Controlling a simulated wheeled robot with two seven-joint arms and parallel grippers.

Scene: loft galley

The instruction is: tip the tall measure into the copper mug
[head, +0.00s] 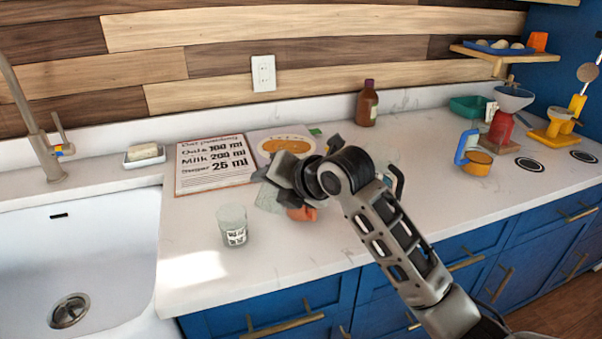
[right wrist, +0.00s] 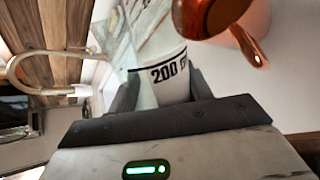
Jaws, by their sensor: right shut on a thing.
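My right gripper (head: 284,176) is over the counter in front of the recipe card and is shut on the tall measure. The tall measure (right wrist: 168,72) stands between the fingers in the right wrist view, clear with a white part and a dark "200" mark. In the head view the tall measure (head: 268,198) is mostly hidden behind the gripper and looks tilted. The copper mug (head: 300,213) sits just below the gripper, partly covered. In the right wrist view the copper mug (right wrist: 222,14) is close beside the measure's upper end. Whether anything is pouring cannot be seen. My left gripper is out of view.
A clear measuring cup (head: 232,226) stands on the counter to the left, near the sink (head: 90,250). The recipe card (head: 214,163) lies behind. A brown bottle (head: 367,104) stands by the wall. A yellow mug (head: 476,163) is farther right. The front right counter is clear.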

